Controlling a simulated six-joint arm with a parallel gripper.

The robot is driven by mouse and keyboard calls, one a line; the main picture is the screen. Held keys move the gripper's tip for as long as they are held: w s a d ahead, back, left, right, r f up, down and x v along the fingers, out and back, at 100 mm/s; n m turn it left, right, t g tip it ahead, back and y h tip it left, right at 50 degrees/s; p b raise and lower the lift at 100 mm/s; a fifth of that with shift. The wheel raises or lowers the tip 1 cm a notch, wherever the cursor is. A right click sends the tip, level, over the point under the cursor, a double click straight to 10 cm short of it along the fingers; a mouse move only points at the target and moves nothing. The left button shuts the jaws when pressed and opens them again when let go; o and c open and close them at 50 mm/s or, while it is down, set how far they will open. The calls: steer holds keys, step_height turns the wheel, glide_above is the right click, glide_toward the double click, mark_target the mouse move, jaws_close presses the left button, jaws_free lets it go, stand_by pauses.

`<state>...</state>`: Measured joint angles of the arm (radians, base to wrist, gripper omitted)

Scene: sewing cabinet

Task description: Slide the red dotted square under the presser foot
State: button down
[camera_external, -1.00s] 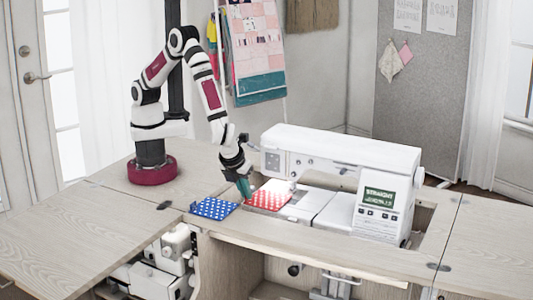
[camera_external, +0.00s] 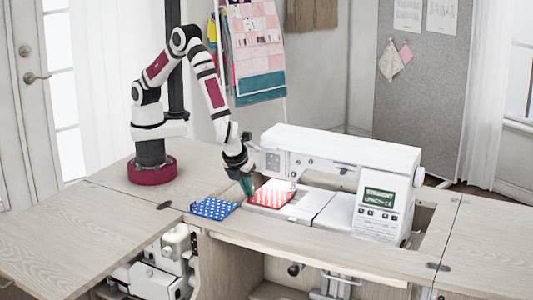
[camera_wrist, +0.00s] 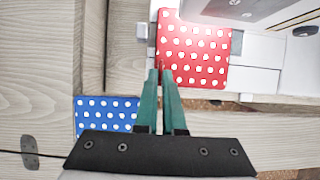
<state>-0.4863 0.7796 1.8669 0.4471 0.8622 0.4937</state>
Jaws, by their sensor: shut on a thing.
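The red dotted square (camera_external: 271,198) lies on the white bed of the sewing machine (camera_external: 340,153), at its left end. In the wrist view the red square (camera_wrist: 193,52) lies flat ahead of my gripper, its upper edge close to the machine's needle area. My gripper (camera_external: 249,196), with green fingers, is shut on the near left edge of the red square; its fingertips (camera_wrist: 161,66) meet there in the wrist view. The presser foot itself is hard to make out beneath the machine head.
A blue dotted square (camera_external: 214,208) lies on the wooden cabinet top (camera_external: 60,232) left of the machine; it also shows in the wrist view (camera_wrist: 107,113). The machine sits in a cut-out with gaps around it. Its head and arm overhang the bed.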

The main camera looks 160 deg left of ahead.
steer(key=shift+s+a, duration=0.2)
stand_by(0.4)
steer(key=shift+s+a, duration=0.55)
steer(key=c, duration=0.9)
jaws_free()
steer(key=shift+c, duration=0.2)
